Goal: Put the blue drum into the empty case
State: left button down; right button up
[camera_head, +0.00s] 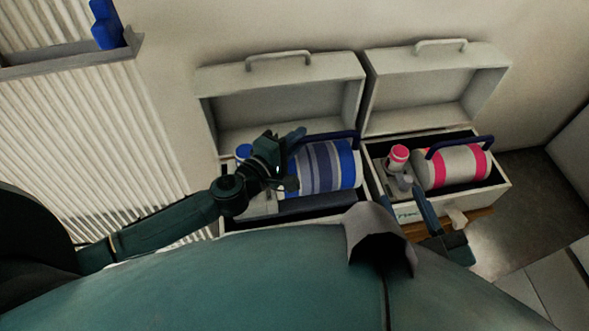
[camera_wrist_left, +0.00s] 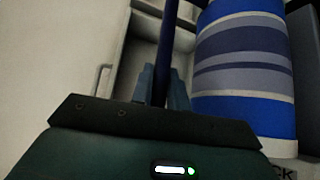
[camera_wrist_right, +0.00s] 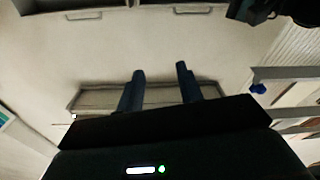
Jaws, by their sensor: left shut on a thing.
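The blue drum (camera_head: 322,168), with blue, grey and white stripes and a dark blue handle (camera_head: 335,136), is in or just over the left open case (camera_head: 282,88). I cannot tell whether it rests on the case floor. My left gripper (camera_head: 291,140) is shut on the handle at its left end. In the left wrist view the fingers (camera_wrist_left: 160,85) close around the dark bar, with the drum (camera_wrist_left: 240,70) to the right. My right gripper (camera_head: 418,190) is over the right case's front; its fingers (camera_wrist_right: 160,85) are apart and empty.
The right open case (camera_head: 425,95) holds a pink-striped drum (camera_head: 452,167) and a small pink-capped item (camera_head: 398,157). A blue-topped item (camera_head: 243,151) is at the left case's left end. A shelf (camera_head: 70,64) at top left bears blue objects (camera_head: 106,24). The raised lids stand behind.

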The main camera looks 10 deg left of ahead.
aim_at(297, 156)
pick_arm(q)
notch_tip(297, 156, down, 4)
jog(key=b, duration=0.3)
jog(key=shift+f, duration=0.15)
jog(key=shift+f+b, duration=0.4)
jog(key=shift+b, duration=0.05)
notch_tip(297, 156, down, 3)
jog(key=b, duration=0.2)
jog(key=shift+f+b, duration=0.2)
jog(key=shift+b, duration=0.2)
jog(key=shift+f, duration=0.1)
pick_arm(e)
jog(key=shift+a+m+t+y, duration=0.3)
jog(key=shift+a+t+y, duration=0.4)
jog(key=shift+y, duration=0.3)
jog(key=shift+a+f, duration=0.1)
